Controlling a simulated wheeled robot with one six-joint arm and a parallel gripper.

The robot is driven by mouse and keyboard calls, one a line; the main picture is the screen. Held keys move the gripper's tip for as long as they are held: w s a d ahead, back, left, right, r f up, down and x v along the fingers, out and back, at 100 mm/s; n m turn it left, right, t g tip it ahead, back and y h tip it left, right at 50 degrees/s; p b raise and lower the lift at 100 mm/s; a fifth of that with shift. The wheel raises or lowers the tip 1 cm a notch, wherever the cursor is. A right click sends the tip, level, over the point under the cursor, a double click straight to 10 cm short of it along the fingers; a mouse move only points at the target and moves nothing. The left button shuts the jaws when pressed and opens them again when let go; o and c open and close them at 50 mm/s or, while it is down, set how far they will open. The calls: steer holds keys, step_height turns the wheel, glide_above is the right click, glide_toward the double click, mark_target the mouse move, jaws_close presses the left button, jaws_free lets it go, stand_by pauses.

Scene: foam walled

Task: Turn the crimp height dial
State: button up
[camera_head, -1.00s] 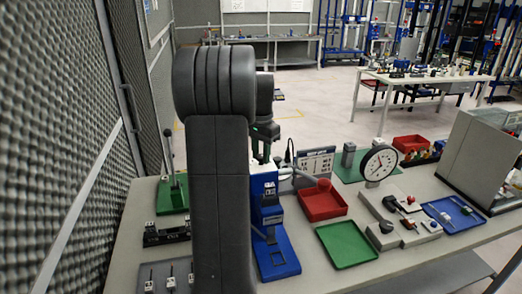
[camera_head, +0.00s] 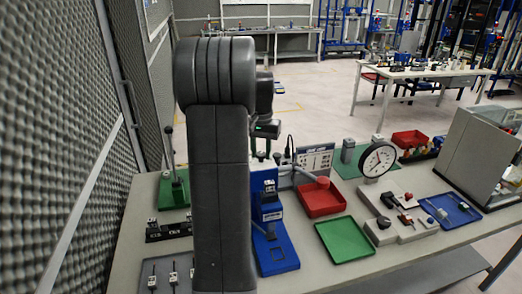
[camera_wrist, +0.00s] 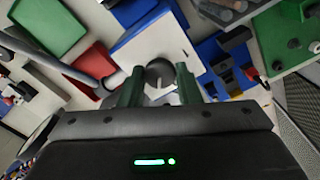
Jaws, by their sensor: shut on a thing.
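The blue crimp press (camera_head: 264,182) stands on its blue base (camera_head: 280,258) just right of my arm in the head view. My gripper (camera_head: 266,157) is at the top of the press, pointing down. In the wrist view, a round dark grey knob, the crimp height dial (camera_wrist: 159,72), sits between the two green-grey fingers of my gripper (camera_wrist: 158,84). The fingers are shut on it from both sides. A grey lever bar (camera_wrist: 66,63) runs left from beside the dial. In the head view, the dial is too small and covered to make out.
A red tray (camera_head: 320,202) and a green tray (camera_head: 345,240) lie right of the press. A round gauge (camera_head: 378,160) stands behind a grey fixture (camera_head: 400,222). A green-based lever tool (camera_head: 174,188) is at left. The foam wall (camera_head: 60,140) is close on the left.

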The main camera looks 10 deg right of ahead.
mark_target(261, 153)
steer(key=o, duration=1)
steer(key=shift+r, duration=0.1)
step_height(261, 153, up, 14)
steer(key=shift+f+b, duration=0.15)
steer(key=shift+b, duration=0.3)
step_height(261, 153, down, 14)
steer(key=shift+r+p, duration=0.1)
steer(key=shift+p, duration=0.35)
